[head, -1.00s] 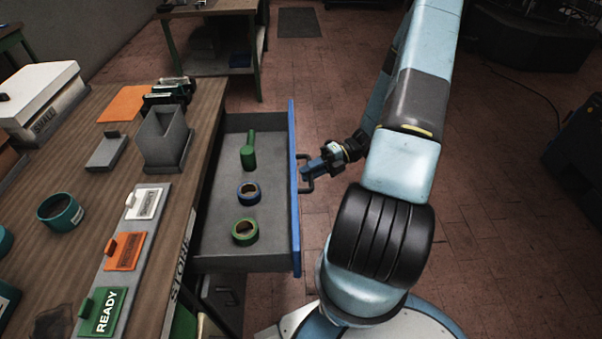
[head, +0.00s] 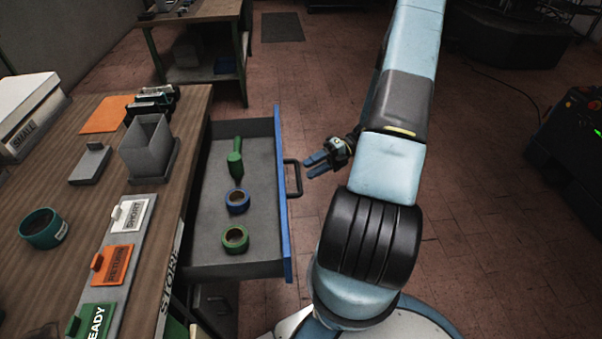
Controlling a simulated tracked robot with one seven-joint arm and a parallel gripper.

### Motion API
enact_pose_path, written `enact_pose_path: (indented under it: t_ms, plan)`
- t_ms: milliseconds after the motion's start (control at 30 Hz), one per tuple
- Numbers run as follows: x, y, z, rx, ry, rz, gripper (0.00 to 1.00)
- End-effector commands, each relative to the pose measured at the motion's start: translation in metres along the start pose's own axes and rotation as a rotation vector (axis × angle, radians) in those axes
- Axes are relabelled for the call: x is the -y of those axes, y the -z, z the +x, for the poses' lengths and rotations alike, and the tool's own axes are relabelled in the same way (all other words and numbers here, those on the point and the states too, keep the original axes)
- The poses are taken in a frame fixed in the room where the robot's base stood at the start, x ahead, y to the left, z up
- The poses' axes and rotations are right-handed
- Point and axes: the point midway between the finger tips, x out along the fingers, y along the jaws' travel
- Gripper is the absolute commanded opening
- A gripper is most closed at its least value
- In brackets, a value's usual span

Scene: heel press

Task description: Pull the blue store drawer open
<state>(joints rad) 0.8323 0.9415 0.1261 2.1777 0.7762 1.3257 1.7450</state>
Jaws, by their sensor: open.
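The blue store drawer (head: 283,215) stands pulled out from the right side of the wooden bench. Its grey inside shows a green-handled tool (head: 235,160), a blue tape roll (head: 237,201) and a green tape roll (head: 235,239). The dark drawer handle (head: 297,178) sticks out from the blue front. My gripper (head: 307,166) is open and empty, just to the right of the handle, with its blue fingers pointing towards it. The fingers look apart from the handle.
The bench (head: 196,130) carries a grey square bin (head: 150,150), a teal roll (head: 41,230) and a strip of tags with a green READY tag (head: 92,322). Another table (head: 225,50) stands behind.

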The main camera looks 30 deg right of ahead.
Motion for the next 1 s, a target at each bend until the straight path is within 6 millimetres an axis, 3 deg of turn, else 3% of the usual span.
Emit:
enact_pose_path:
  t_ms: [200, 400, 600, 1000]
  plan:
    - [0.001, -0.002, -0.043, 0.003, 0.003, -0.001, 0.42]
    - [0.001, -0.003, -0.071, 0.002, 0.002, 0.000, 0.42]
    - [0.001, -0.003, -0.082, 0.002, 0.001, 0.000, 0.42]
    - [0.001, -0.003, -0.082, 0.002, 0.001, 0.000, 0.42]
